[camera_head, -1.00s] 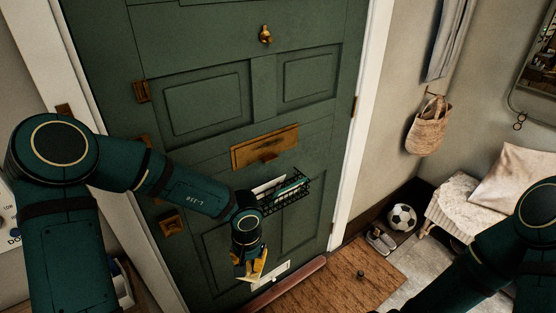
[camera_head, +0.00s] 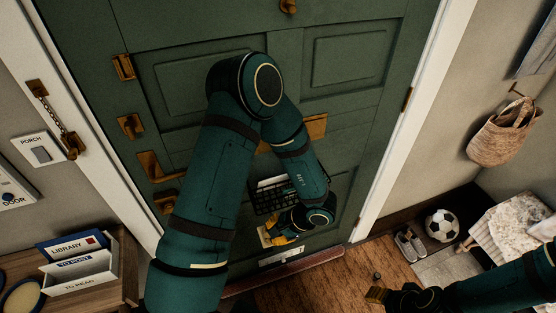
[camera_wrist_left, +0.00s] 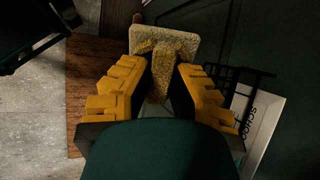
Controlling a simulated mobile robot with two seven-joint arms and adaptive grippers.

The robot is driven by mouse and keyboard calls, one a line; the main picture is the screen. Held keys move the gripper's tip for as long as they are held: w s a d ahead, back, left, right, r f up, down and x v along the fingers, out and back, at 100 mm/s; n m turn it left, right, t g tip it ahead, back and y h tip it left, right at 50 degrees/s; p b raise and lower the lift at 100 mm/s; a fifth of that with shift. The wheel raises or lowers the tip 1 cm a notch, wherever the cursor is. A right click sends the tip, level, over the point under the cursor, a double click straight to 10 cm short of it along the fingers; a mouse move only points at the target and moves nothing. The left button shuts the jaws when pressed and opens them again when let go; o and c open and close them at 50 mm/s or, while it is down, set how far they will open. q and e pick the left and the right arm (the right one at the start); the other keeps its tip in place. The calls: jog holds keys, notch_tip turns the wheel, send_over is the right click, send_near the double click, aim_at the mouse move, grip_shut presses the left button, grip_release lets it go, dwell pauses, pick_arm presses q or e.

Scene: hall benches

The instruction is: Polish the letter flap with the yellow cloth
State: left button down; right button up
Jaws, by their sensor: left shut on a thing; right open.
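The brass letter flap (camera_head: 316,127) is on the green door; my left arm covers its left part in the head view. The pale yellow cloth (camera_head: 264,237) is in my left gripper (camera_head: 280,236), just below the wire basket. In the left wrist view the cloth (camera_wrist_left: 165,45) is a flat, square-looking piece with a part between the yellow fingers of my left gripper (camera_wrist_left: 163,85), which are shut on it. The cloth is apart from the flap.
A black wire basket (camera_head: 262,198) with letters hangs on the door under the flap, close to my left gripper. It also shows in the left wrist view (camera_wrist_left: 262,84). A letter rack (camera_head: 80,265) stands on a cabinet at left. A football (camera_head: 442,225) and shoes (camera_head: 410,245) are at right.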

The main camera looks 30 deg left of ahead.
pick_arm(q)
jog(key=a+m+y, duration=0.1)
jog(key=y, duration=0.1)
jog(key=a+r+m+t+y, duration=0.1)
jog(key=m, duration=0.1)
jog(key=shift+a+r+t+y+p, duration=0.1)
jog(key=shift+a+t+y+p, duration=0.2)
jog(key=shift+y+p, duration=0.1)
jog(key=w+a+r+m+t+y+p, duration=0.1)
jog(key=w+r+m+t+y, duration=0.1)
jog(key=w+r+m+t, duration=0.35)
jog(key=w+a+r+m+t+y+p, duration=0.1)
jog(key=w+a+r+m+t+y, duration=0.15)
jog(key=r+t, duration=0.6)
jog(key=w+a+r+g+b, duration=0.1)
jog(key=w+a, duration=0.2)
jog(key=w, duration=0.1)
jog(key=shift+w+a+m+g+h, duration=0.3)
jog(key=shift+w+g+h, duration=0.05)
jog(key=shift+g+h, duration=0.1)
jog(key=shift+x, duration=0.9)
jog(key=shift+w+d, duration=0.1)
